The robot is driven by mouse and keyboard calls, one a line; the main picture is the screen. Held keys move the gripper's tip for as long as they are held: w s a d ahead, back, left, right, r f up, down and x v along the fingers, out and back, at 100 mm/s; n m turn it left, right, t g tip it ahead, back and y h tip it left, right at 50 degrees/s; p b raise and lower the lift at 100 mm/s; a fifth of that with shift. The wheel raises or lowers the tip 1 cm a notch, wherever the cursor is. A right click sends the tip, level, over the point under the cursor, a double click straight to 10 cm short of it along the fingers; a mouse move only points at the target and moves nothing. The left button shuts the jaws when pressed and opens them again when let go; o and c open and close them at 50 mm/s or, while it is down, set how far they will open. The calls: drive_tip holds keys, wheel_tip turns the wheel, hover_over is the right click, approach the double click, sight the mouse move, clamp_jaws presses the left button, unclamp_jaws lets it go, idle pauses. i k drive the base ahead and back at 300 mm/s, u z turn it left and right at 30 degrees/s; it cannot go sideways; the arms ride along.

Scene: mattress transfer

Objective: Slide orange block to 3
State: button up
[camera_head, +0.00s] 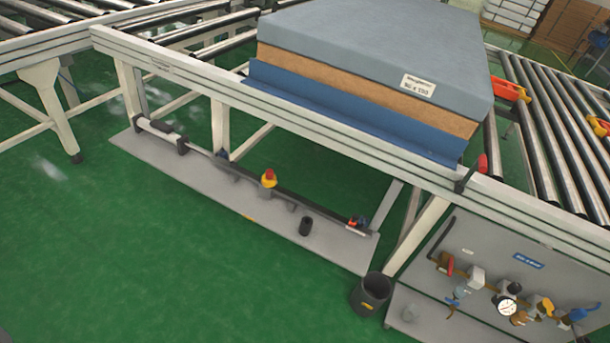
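A dark rail (285,192) runs along a long grey plate (225,195) low in front of the conveyor frame. A red and yellow knob-like part (268,178) sits near the middle of the rail. A small orange-red part (357,222) with some blue sits at the rail's right end. Orange and yellow pieces also lie by the rollers at the right, one nearer the middle (510,91) and one at the picture edge (598,126). I cannot tell which is the orange block, and no number 3 is readable. My gripper is not in view.
A mattress (385,50) lies on a blue support (350,112) on the conveyor frame (250,95). A black bin (371,294) stands on the green floor (180,270). A grey panel (490,262) with gauge and valve-like parts stands at the lower right. The left foreground floor is clear.

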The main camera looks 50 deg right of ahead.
sight(356, 216)
drive_tip(key=u, duration=0.65)
drive_tip(key=k, duration=1.45)
drive_tip(key=z, duration=1.5)
drive_tip(key=i, duration=2.05)
drive_tip(key=u, duration=0.05)
